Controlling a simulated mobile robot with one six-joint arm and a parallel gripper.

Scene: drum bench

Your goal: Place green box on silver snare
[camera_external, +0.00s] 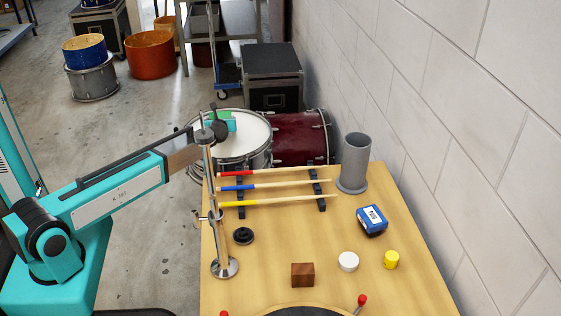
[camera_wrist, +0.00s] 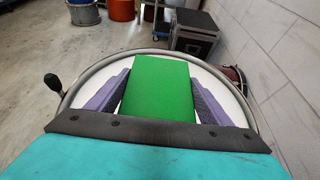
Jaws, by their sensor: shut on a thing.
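The green box (camera_wrist: 160,88) is between the two jaws of my gripper (camera_wrist: 160,98) in the wrist view, and my gripper is shut on it. In the external view the green box (camera_external: 222,121) shows over the white head of the silver snare (camera_external: 254,134), with part of it hidden behind the end of my arm. The snare also shows in the wrist view (camera_wrist: 236,95), its white head spread beneath and around the box. I cannot tell whether the box touches the head.
A metal stand (camera_external: 209,190) rises at the table's left edge, close to my arm. Three drumsticks (camera_external: 285,184) lie on a rack. A grey cylinder (camera_external: 354,163) and a blue box (camera_external: 371,221) are farther right. A dark red drum (camera_external: 300,137) lies beside the snare.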

